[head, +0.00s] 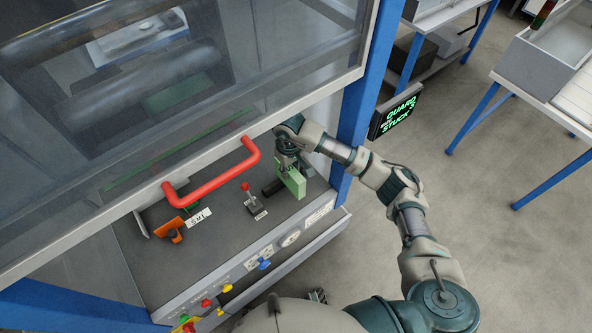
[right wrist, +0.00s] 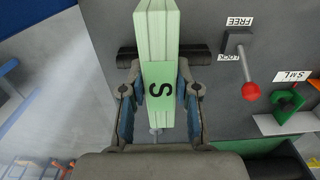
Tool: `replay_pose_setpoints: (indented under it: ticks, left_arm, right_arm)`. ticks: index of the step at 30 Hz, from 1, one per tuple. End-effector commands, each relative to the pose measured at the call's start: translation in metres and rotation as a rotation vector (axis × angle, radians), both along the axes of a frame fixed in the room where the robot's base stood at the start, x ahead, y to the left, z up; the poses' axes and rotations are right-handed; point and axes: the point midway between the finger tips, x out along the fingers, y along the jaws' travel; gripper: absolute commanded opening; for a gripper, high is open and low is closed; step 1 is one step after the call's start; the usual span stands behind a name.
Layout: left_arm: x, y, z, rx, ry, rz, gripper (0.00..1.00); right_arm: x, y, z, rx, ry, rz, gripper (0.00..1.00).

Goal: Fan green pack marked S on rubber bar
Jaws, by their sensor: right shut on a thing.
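The green pack marked S (head: 293,182) stands on edge at the right end of the grey machine bench. My right gripper (head: 288,163) is shut on it from above. In the right wrist view the pack (right wrist: 158,35) sits between both fingers of my right gripper (right wrist: 160,100), with the black S facing the camera. The dark rubber bar (head: 272,188) lies on the bench beside the pack. In the right wrist view the bar (right wrist: 196,62) passes behind the pack, which hides its middle. Whether they touch is unclear. My left gripper cannot be made out clearly.
A red-knobbed lever (head: 245,187), labelled FREE and LOCK, stands left of the bar. An orange piece (head: 171,227) and an SML label (head: 198,217) are farther left. The raised guard's red handle (head: 215,178) hangs over the bench. A screen (head: 396,113) reads GUARD STUCK.

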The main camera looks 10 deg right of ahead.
Motion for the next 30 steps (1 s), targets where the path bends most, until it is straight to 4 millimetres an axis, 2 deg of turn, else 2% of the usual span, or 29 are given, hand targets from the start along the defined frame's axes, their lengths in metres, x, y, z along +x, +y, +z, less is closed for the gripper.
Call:
replay_pose_setpoints:
  ticks: [14,30]
  left_arm:
    - [-0.004,-0.005,-0.012,0.012,0.005,0.001,0.4]
    - [-0.007,-0.001,-0.026,0.005,0.01,-0.001,0.4]
  right_arm:
    - [0.011,-0.007,-0.003,0.015,-0.002,-0.001,0.0]
    - [0.023,0.006,-0.001,0.006,0.0,0.0,0.0]
